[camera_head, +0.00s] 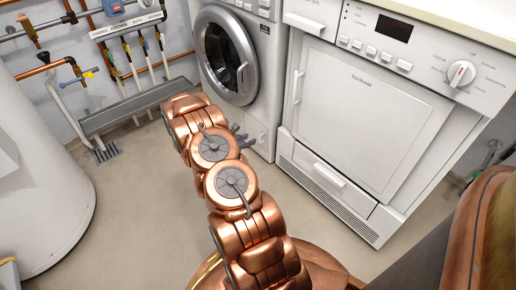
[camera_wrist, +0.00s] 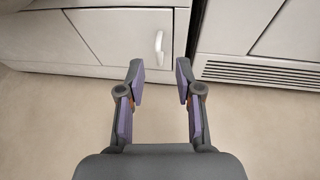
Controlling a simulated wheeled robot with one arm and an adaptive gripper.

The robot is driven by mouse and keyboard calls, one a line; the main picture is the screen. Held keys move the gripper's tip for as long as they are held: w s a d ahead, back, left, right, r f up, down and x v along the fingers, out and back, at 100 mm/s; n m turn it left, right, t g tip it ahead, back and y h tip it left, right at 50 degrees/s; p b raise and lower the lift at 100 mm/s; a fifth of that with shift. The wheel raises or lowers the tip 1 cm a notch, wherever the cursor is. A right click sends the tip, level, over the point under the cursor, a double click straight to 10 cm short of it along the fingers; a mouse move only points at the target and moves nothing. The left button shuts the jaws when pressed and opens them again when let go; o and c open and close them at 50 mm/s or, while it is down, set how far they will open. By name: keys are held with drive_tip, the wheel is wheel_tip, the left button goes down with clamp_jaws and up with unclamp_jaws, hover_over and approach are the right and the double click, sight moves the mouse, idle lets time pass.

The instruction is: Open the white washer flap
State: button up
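The white washer (camera_head: 222,50) with a round glass door stands at the top middle of the head view. Its small rectangular flap (camera_head: 257,133) is low on the front, partly hidden by my gripper (camera_head: 242,136). In the wrist view the flap (camera_wrist: 120,38) looks closed, flush with the front, and a white upright handle (camera_wrist: 158,42) sits near its right edge. In the wrist view my gripper (camera_wrist: 158,72) is open and empty. Its purple-padded fingers point toward the flap, with the handle ahead between the fingertip lines; no contact shows.
A white dryer (camera_head: 361,115) stands right of the washer, across a dark gap; its grille (camera_wrist: 265,73) shows in the wrist view. A white tank (camera_head: 40,175) stands at left. A grey trough (camera_head: 136,106) and pipes line the wall. The floor (camera_head: 140,220) between is clear.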

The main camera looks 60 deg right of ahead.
drive_tip(key=d+f+b, duration=0.3)
drive_tip(key=d+f, duration=0.3)
drive_tip(key=d, duration=0.1)
drive_tip(key=shift+s+d+f+n+b, duration=0.2)
drive_tip(key=shift+d+n+b, duration=0.15)
drive_tip(key=shift+n+b, duration=0.05)
clamp_jaws()
idle(0.6)
